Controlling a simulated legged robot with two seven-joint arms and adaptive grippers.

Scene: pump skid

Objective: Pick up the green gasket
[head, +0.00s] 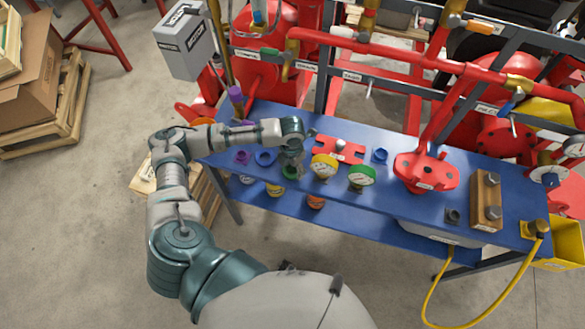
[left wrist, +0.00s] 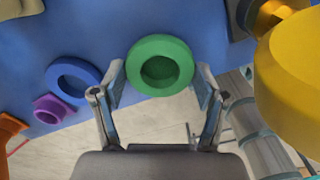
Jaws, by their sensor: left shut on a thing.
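The green gasket (left wrist: 181,53) is a thick ring with a dark centre, close in front of the left wrist camera. My left gripper (left wrist: 160,80) has one finger on each side of it and is shut on it, near the bench's front edge. In the head view the green gasket (head: 290,173) shows just below my left gripper (head: 291,163), partly hidden by it. I cannot tell whether it touches the bench top. My right gripper is in neither view.
On the blue bench (head: 395,206), a blue ring (head: 265,158) and a purple part (head: 242,157) lie left of the gasket. Red pipes (head: 350,43) run behind.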

